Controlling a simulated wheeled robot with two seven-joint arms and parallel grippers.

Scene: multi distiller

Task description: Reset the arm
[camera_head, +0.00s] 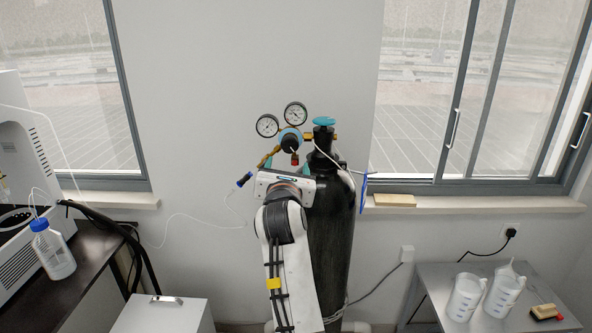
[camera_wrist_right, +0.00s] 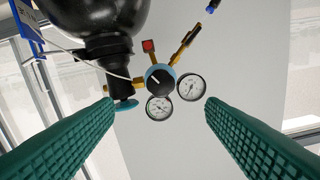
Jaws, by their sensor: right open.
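My right arm rises from the bottom middle of the head view, with its right gripper (camera_head: 291,171) just below the pressure regulator (camera_head: 291,138) and in front of the black gas cylinder (camera_head: 332,230). In the right wrist view, the two green ridged fingers of the gripper (camera_wrist_right: 161,105) stand wide apart with nothing between them. Beyond them are the regulator (camera_wrist_right: 160,80) with two round gauges, the blue valve handwheel (camera_wrist_right: 126,105) and the cylinder (camera_wrist_right: 95,20). The left fingertip overlaps the handwheel's edge in the picture; I cannot tell if they touch. My left gripper is not in view.
A dark bench (camera_head: 85,272) at left holds a white machine (camera_head: 25,180) and a blue-capped bottle (camera_head: 52,250). A grey table (camera_head: 440,280) at right holds two white jugs (camera_head: 466,297). A thin hose (camera_head: 190,217) and a power cable (camera_head: 378,283) run along the wall.

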